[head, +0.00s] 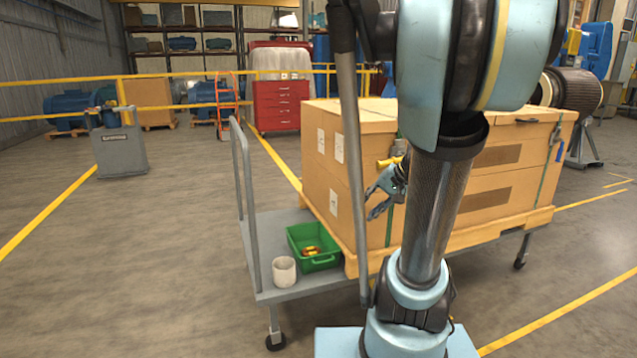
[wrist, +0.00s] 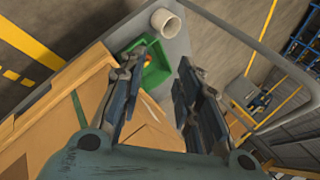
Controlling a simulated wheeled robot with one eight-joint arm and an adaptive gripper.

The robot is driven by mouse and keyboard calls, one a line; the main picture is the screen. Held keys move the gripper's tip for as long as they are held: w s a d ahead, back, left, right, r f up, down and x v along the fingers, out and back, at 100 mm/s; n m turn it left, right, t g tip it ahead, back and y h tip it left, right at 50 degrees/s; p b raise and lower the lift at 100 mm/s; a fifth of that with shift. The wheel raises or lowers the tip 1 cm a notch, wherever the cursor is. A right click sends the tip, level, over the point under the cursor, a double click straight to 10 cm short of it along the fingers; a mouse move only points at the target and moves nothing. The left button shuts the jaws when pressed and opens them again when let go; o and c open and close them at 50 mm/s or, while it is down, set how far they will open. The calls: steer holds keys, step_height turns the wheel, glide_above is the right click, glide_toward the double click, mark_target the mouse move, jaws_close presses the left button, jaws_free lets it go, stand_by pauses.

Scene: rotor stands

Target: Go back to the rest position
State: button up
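My gripper (head: 373,202) hangs beside the near side of a large wooden crate, partly behind my own arm in the head view. In the wrist view my gripper (wrist: 163,62) has its two fingers spread with nothing held between them. The wooden crate (head: 340,215) sits on a grey cart (head: 268,231) and fills the lower left of the wrist view (wrist: 62,100). A green bin (head: 325,262) with small orange-yellow items stands on the cart, apart from my gripper. In the wrist view the bin (wrist: 156,72) shows beyond the fingers.
A white cup (head: 284,271) stands on the cart beside the bin, near the cart's upright handle (head: 240,170). A red drawer cabinet (head: 279,106), a grey container (head: 121,150) and yellow railings (head: 180,76) stand farther back. The floor left of the cart is clear.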

steer(key=s+d+f+n+g+h, duration=0.1)
steer(key=s+d+f+n+h, duration=0.1)
steer(key=s, duration=0.5)
steer(key=s+d+f+n+g+h, duration=0.1)
steer(key=s+f+n+h, duration=0.1)
steer(key=s+f+h, duration=0.2)
steer(key=s+f, duration=0.2)
steer(key=s, duration=0.2)
steer(key=shift+s+d+f, duration=0.25)
steer(key=shift+s+d, duration=0.05)
steer(key=shift+d, duration=0.1)
steer(key=shift+w+f, duration=0.2)
steer(key=shift+w, duration=0.25)
